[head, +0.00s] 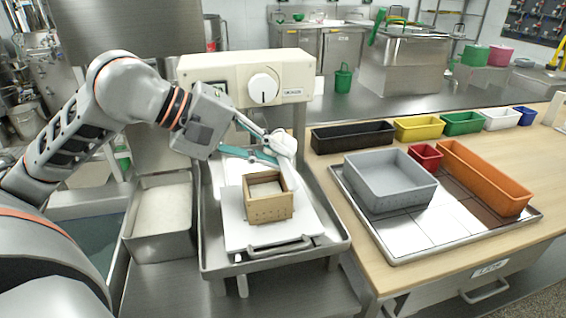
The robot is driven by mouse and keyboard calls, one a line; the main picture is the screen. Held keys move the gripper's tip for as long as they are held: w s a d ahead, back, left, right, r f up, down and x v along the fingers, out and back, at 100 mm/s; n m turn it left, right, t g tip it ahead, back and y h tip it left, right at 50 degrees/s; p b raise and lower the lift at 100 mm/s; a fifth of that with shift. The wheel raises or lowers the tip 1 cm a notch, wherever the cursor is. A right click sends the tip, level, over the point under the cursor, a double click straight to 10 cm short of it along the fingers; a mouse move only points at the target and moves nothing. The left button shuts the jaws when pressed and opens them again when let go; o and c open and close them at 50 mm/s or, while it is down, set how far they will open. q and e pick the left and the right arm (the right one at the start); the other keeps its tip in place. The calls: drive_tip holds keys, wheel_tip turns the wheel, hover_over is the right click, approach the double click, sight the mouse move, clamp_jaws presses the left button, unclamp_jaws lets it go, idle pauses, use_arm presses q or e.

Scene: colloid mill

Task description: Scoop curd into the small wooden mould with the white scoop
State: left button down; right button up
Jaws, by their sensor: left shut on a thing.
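The small wooden mould (268,207) stands upright on a white board in the steel tray, and pale material shows inside it. My left gripper (266,151) is behind and above the mould, shut on the white scoop (283,144). The scoop is above the mould's far side, apart from it as far as I can tell. I cannot tell whether the scoop holds curd. White curd (160,208) fills a steel tub (160,247) to the left of the tray. My right gripper is not in view.
On the wooden table at right are a grey bin (390,190), an orange bin (490,182), a red bin (425,155) and a black bin (350,139).

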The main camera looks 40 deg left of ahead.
use_arm(q)
drive_tip(key=shift+f+b, duration=0.45)
drive_tip(key=shift+f, duration=0.15)
drive_tip(key=shift+s+r+h, duration=0.1)
drive_tip(key=shift+r+h, duration=0.2)
drive_tip(key=shift+r, duration=0.15)
drive_tip(key=shift+r+t+p, duration=0.3)
drive_tip(key=shift+p, duration=0.3)
drive_tip(key=t+p, duration=0.1)
drive_tip(key=t+h+p, duration=0.1)
drive_tip(key=shift+s+a+h+p, duration=0.3)
drive_tip(key=shift+s, duration=0.05)
drive_tip(key=shift+a+f+t+h, duration=0.1)
drive_tip(key=shift+f+t+h, duration=0.05)
drive_tip(key=shift+t+h, duration=0.15)
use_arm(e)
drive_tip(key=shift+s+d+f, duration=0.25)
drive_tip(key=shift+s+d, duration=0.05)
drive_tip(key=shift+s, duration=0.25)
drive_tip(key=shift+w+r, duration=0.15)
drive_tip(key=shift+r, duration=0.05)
